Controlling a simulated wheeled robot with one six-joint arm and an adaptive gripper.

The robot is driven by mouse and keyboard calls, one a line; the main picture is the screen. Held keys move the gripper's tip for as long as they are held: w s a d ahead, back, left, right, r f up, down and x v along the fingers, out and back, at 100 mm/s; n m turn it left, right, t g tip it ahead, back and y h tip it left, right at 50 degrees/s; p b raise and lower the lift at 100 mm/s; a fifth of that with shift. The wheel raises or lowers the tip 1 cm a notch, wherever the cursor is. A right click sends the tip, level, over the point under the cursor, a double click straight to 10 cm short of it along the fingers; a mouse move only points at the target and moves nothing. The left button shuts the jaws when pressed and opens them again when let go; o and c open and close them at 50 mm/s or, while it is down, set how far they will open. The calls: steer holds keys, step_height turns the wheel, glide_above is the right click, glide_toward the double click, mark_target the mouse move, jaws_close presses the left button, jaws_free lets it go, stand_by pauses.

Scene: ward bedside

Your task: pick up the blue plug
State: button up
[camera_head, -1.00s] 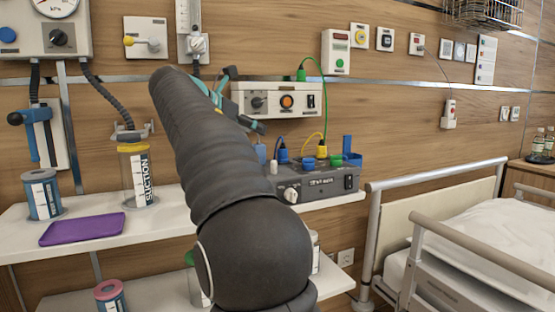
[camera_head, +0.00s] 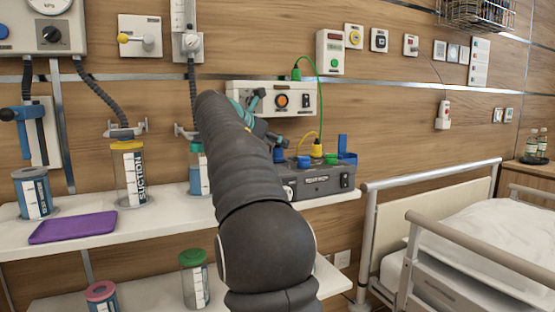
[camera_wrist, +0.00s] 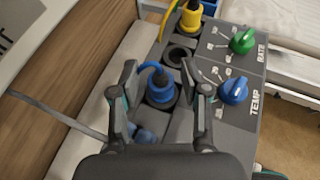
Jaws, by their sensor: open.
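The blue plug (camera_wrist: 160,86) with its blue cable sits upright in a round socket on top of the grey device. In the wrist view it lies between the two open fingers of my gripper (camera_wrist: 165,88), which appear apart from it. In the head view my arm covers most of the plug, and my gripper (camera_head: 268,128) is above the device, partly hidden behind the arm.
The grey device (camera_head: 318,186) stands on the white shelf (camera_head: 100,238). Near the plug are a yellow plug (camera_wrist: 191,16), an empty socket (camera_wrist: 178,55), a green knob (camera_wrist: 242,42) and a blue knob (camera_wrist: 234,91). A wall control box (camera_head: 300,98) is close behind my gripper.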

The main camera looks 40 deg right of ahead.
jaws_close()
steer(key=shift+r, duration=0.1)
stand_by(0.3)
